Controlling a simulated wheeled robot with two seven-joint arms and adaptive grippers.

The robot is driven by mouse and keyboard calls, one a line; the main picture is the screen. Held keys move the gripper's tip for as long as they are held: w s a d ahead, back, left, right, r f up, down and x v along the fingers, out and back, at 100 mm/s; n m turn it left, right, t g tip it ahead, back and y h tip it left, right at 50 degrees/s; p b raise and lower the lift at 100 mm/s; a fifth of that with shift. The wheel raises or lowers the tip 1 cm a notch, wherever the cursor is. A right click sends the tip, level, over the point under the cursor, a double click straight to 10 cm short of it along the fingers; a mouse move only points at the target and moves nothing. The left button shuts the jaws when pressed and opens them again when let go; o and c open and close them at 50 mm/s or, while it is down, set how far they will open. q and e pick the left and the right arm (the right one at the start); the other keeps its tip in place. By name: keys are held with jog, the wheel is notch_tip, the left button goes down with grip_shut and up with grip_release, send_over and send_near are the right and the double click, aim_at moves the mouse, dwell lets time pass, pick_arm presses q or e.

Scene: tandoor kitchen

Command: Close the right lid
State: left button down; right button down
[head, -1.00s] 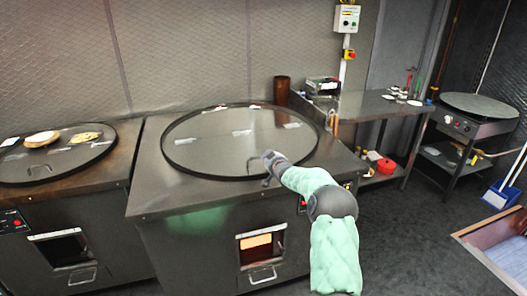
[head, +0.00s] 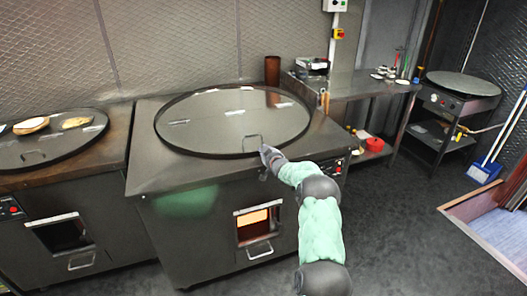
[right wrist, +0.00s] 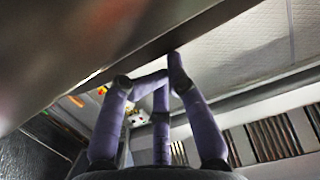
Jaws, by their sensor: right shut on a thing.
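The right lid (head: 215,112) is a large round, shiny disc with a dark rim. In the head view it appears to lie level on the middle steel oven. Its small loop handle (head: 252,141) stands near the front rim. My right gripper (head: 266,156) is at the front rim, by the handle. In the right wrist view its purple-grey fingers (right wrist: 165,65) come together at a dark edge; the gripper is shut on the lid, and its exact contact is hard to see. My left gripper is not in view.
A second round lid (head: 60,140) with flatbreads (head: 31,125) lies on the left oven. A brown cylinder (head: 272,70) stands behind the right lid. A steel side table (head: 350,85) and a round griddle (head: 463,84) are to the right. The floor at right is mostly clear.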

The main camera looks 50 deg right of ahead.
jog(key=shift+s+a+f+g, duration=0.1)
jog(key=shift+s+f+g, duration=0.1)
jog(key=shift+f, duration=0.6)
jog(key=shift+s+a+f+g, duration=0.1)
jog(key=shift+s+f, duration=0.05)
jog(key=shift+f, duration=0.6)
jog(key=shift+s+a+r, duration=0.2)
jog(key=shift+s, duration=0.3)
jog(key=s+a+r, duration=0.2)
jog(key=s+r, duration=0.2)
jog(key=s, duration=0.1)
jog(key=shift+s+a, duration=0.2)
jog(key=shift+a, duration=0.1)
